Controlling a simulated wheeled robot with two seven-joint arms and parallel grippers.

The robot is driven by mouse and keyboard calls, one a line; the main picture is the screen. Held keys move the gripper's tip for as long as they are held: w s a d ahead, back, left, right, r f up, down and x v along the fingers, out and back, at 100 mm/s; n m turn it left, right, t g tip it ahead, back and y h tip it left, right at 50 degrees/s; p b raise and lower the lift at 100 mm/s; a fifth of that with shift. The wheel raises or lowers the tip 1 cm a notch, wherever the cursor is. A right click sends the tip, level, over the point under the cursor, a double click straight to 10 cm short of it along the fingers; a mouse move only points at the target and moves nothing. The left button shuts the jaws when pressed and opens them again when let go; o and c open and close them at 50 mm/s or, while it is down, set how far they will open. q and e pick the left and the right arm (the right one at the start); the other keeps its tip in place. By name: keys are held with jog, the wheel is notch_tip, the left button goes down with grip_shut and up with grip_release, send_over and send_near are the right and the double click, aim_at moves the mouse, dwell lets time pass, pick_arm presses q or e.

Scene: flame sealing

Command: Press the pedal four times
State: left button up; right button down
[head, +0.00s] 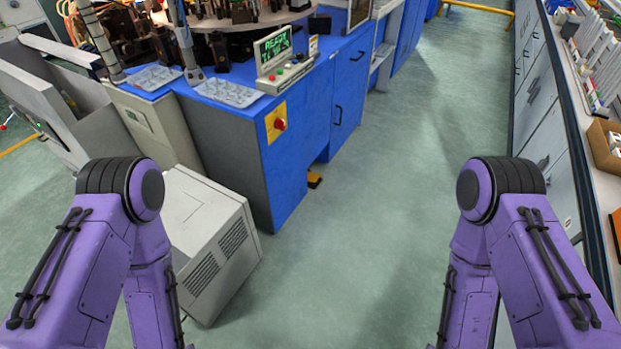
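A small yellow and dark pedal (314,180) sits on the floor at the foot of the blue machine cabinet (293,145), partly tucked under it. A control box (283,65) on the cabinet top has a lit green screen reading "READY" with a second line too small to read. My purple arms stand at the left and right of the head view, bent down, well apart from the pedal. Both grippers are out of the picture.
A white vented box (205,240) stands on the floor left of the pedal. A red knob on a yellow plate (277,122) sticks out from the cabinet. A bench with drawers (545,100) lines the right side. The green floor (400,190) between is clear.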

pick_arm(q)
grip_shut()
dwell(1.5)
